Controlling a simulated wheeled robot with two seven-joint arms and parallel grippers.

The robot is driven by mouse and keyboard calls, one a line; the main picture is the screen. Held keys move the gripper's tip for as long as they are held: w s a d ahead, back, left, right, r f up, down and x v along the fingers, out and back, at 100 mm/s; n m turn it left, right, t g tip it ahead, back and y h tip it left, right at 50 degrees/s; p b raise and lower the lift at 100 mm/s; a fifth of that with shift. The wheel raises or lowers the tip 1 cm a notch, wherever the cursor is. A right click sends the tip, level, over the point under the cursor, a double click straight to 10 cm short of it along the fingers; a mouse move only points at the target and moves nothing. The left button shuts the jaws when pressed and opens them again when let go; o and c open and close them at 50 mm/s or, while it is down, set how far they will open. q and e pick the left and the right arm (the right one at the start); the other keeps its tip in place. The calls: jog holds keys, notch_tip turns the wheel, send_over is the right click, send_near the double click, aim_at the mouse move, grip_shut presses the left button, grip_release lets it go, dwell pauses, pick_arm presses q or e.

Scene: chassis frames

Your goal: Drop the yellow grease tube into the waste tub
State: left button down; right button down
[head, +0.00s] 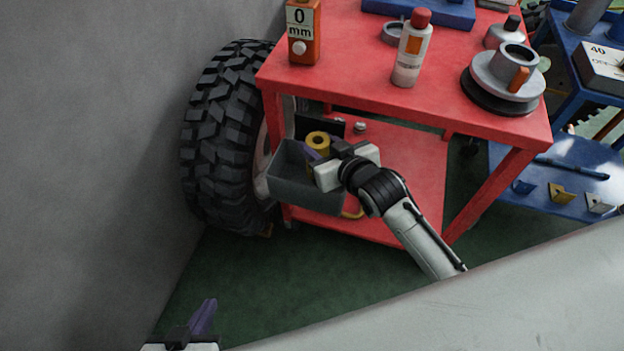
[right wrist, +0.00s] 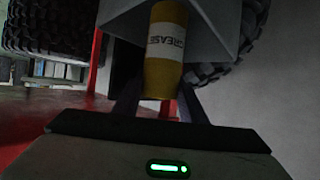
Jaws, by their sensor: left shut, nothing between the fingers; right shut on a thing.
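My right gripper (head: 322,150) is shut on the yellow grease tube (head: 318,140), whose round end shows in the head view. In the right wrist view the tube (right wrist: 166,45) sits between the fingers, with its white GREASE label showing. The grey waste tub (head: 310,196) is at the left front corner of the red cart's lower shelf. In the head view the tube and gripper overlap the tub's upper rim; the tub (right wrist: 215,42) also lies behind the tube in the right wrist view. My left gripper (head: 203,318) is shut and empty, low at the left.
A large tyre (head: 225,130) stands left of the tub. Green floor (head: 250,270) is clear in front.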

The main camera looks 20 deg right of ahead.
jog(key=c, duration=1.2)
grip_release()
jog(key=shift+r, duration=0.1)
pick_arm(q)
jog(key=shift+s+a, duration=0.15)
pick_arm(e)
jog(key=shift+o, duration=0.9)
jog(key=shift+s, duration=0.1)
pick_arm(q)
jog(key=shift+w+r+p, duration=0.3)
jog(key=shift+r+p, duration=0.5)
jog(key=shift+p, duration=0.15)
pick_arm(e)
jog(key=v, duration=1)
pick_arm(q)
jog(key=shift+s, duration=0.15)
jog(key=p, duration=0.1)
jog(key=r+p, duration=0.1)
jog(key=shift+s+a+r+p, duration=0.15)
jog(key=shift+s+a+p, duration=0.1)
jog(key=shift+p, duration=0.1)
pick_arm(e)
jog(key=s+a+f+g, duration=0.2)
jog(key=s+f+g, duration=0.2)
jog(key=s+f, duration=0.9)
jog(key=s, duration=0.3)
jog(key=shift+s, duration=0.4)
